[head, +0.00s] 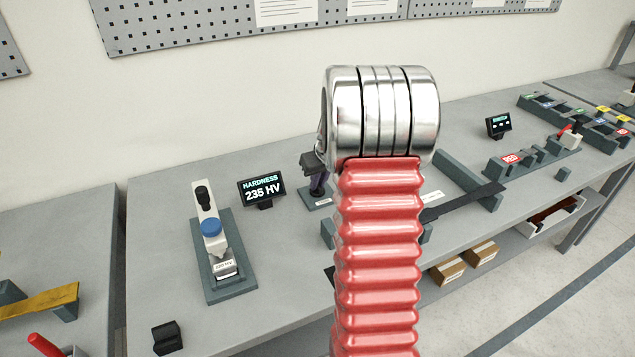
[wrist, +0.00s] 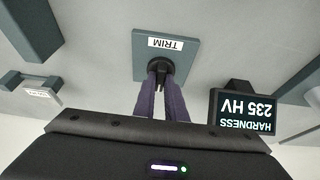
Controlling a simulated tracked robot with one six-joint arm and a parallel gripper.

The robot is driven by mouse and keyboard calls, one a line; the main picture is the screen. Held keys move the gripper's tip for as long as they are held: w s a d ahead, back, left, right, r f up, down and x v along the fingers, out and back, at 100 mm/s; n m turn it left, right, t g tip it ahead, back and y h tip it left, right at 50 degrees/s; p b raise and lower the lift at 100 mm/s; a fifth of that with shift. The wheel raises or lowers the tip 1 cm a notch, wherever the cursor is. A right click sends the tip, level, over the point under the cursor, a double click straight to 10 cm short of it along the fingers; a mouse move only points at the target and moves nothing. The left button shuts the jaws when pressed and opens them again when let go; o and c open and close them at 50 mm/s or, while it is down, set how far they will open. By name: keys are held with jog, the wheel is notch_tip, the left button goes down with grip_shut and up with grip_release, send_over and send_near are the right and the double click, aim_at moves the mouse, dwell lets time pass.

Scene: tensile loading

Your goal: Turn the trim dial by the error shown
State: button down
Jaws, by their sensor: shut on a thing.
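The trim dial (wrist: 159,68) is a small black knob on a dark teal plate (wrist: 190,60), whose white label reads TRIM upside down in the wrist view. My gripper (wrist: 163,82) has its two purple fingers closed around the dial. In the head view my gripper (head: 318,184) shows only in part, left of my arm; the dial is hidden there. The display (head: 262,189) reads HARDNESS 235 HV and stands left of the dial plate (head: 317,203). The display also shows inverted in the wrist view (wrist: 245,108). I cannot see any dial pointer or scale marks.
A black block (head: 167,337) is at the front left. Fixtures and another display (head: 498,125) stand to the right. My arm hides the bench's middle.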

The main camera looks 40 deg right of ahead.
dwell(0.3)
jog(key=shift+n+y, duration=0.3)
jog(key=shift+n, duration=0.4)
jog(key=shift+d+n+y, duration=0.1)
jog(key=shift+n+y, duration=0.4)
jog(key=shift+n, duration=0.7)
jog(key=shift+d+n+y, duration=0.15)
jog(key=shift+n+y, duration=0.75)
jog(key=shift+n, duration=1.6)
jog(key=c, duration=1.8)
grip_release()
jog(key=shift+g, duration=0.3)
